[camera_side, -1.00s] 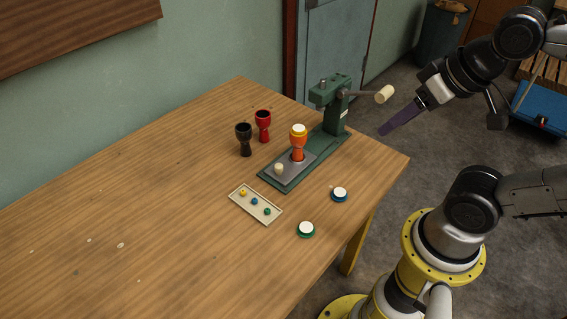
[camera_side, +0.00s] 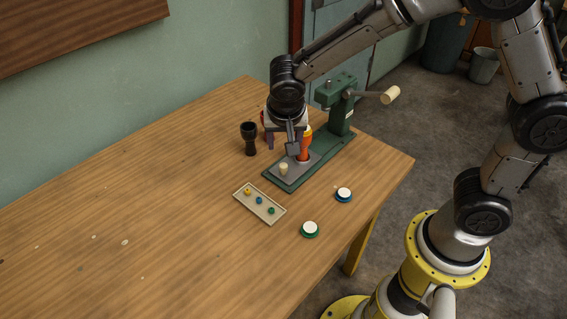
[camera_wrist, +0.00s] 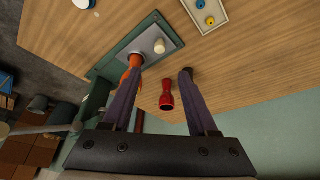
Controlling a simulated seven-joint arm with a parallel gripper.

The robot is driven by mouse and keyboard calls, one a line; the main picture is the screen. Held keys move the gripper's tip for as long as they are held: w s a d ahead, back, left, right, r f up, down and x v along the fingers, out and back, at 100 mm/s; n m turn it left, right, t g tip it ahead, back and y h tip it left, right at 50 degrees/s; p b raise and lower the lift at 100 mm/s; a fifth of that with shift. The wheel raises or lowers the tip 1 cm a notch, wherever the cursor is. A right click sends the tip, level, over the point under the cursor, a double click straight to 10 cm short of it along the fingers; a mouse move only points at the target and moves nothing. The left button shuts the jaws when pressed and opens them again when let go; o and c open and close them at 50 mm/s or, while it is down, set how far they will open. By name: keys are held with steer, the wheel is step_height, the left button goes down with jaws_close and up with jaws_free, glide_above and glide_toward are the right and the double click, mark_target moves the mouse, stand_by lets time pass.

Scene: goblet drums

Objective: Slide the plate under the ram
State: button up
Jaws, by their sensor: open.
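The grey plate (camera_side: 307,164) lies on the green base of the press, with a cream knob (camera_side: 283,168) at its near-left end. An orange drum (camera_side: 305,149) with a yellow top stands on the plate, partly hidden by my gripper (camera_side: 281,145). The ram's green head (camera_side: 333,90) is at the back right, off to the side of the drum. My gripper is open and empty, pointing down by the drum and the plate's left side. In the wrist view, the plate (camera_wrist: 149,38) and knob (camera_wrist: 160,46) are beyond the fingertips, and the orange drum is by the left finger.
A black drum (camera_side: 249,138) and a mostly hidden red drum (camera_wrist: 167,96) stand left of the press. A tray (camera_side: 243,204) with small coloured pieces and two caps, blue (camera_side: 344,195) and green (camera_side: 310,230), lie in front. A lever (camera_side: 370,95) sticks out right. The table's left is clear.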

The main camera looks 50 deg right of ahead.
mark_target(283, 165)
steer(key=x, duration=1.3)
steer(key=shift+d+f, duration=0.1)
steer(key=shift+f, duration=0.15)
jaws_close()
steer(key=shift+r, duration=0.1)
stand_by(0.8)
